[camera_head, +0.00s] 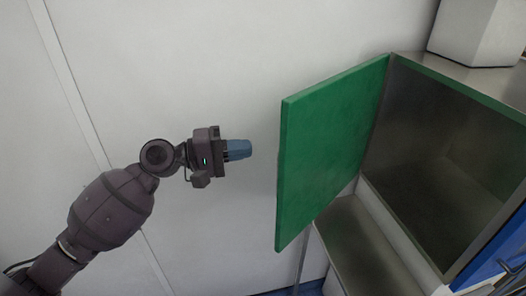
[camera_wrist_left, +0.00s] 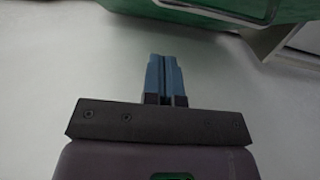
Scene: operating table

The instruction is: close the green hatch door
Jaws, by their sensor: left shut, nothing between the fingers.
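The green hatch door (camera_head: 328,148) stands open in the head view, swung out to the left from the metal cabinet (camera_head: 440,150). The cabinet's dark inside is exposed. My left gripper (camera_head: 245,149) is left of the door, apart from it, with its blue fingers pointing right toward the door. In the left wrist view my left gripper (camera_wrist_left: 163,62) is shut and empty. The green door (camera_wrist_left: 225,10) crosses the top edge of that view, beyond the fingertips. My right gripper is in neither view.
A metal shelf (camera_head: 362,250) lies below the cabinet opening. A pale box (camera_head: 476,30) stands on the cabinet top. A blue panel (camera_head: 492,254) is at the lower right. The white wall (camera_head: 200,70) is behind my arm, with clear space between gripper and door.

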